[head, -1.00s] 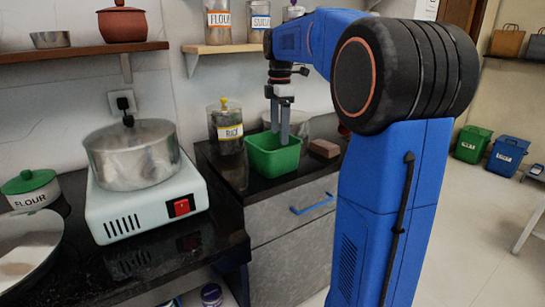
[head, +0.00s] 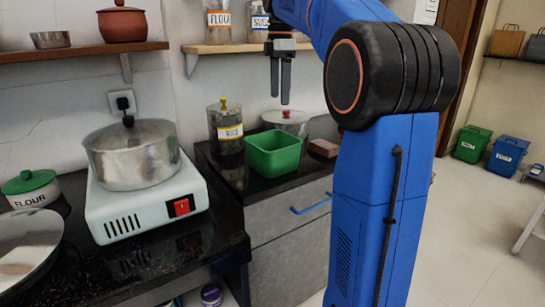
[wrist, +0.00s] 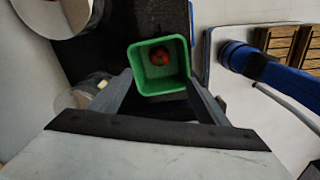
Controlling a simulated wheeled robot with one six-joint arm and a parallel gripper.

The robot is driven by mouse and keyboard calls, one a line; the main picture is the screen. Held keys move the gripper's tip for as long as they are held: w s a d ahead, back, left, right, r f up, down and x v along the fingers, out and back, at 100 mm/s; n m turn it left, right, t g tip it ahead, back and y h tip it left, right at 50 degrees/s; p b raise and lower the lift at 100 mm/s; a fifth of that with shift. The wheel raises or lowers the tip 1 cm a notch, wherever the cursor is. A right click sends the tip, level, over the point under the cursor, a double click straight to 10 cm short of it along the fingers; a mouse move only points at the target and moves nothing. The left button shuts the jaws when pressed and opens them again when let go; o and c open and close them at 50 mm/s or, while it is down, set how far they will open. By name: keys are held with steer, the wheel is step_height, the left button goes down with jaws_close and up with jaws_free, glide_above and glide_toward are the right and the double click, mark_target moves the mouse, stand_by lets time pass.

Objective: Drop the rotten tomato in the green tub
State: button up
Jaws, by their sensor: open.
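The green tub (head: 273,155) stands on the black counter to the right of the rice jar. In the wrist view the tub (wrist: 144,87) lies below my gripper, and a red tomato (wrist: 159,56) rests on its floor. The tomato is hidden by the tub's wall in the head view. My gripper (head: 285,102) points down above the tub, apart from it. Its fingers are open with nothing between them, as the wrist view (wrist: 167,83) also shows.
A rice jar (head: 225,127) stands left of the tub, a steel pot (head: 289,120) behind it and a brown block (head: 323,148) to its right. A shelf (head: 245,48) with jars is behind my gripper. A pot (head: 132,155) sits on the white cooker (head: 147,207) at left.

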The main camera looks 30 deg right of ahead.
steer(key=shift+r, duration=2.6)
steer(key=s+a+f+m+t, duration=0.2)
steer(key=s+a+f+m, duration=0.5)
steer(key=s+a+f, duration=0.55)
steer(key=s+a+f+m+t, duration=0.1)
steer(key=s+f+m, duration=0.3)
steer(key=s+f, duration=0.5)
steer(key=s+a+f+m+t, duration=0.1)
steer(key=s+f+m, duration=0.3)
steer(key=s+f, duration=0.4)
step_height(320, 180, down, 5)
steer(key=shift+s+a+f+t, duration=0.1)
steer(key=shift+s+a+t, duration=0.3)
steer(key=shift+a, duration=0.45)
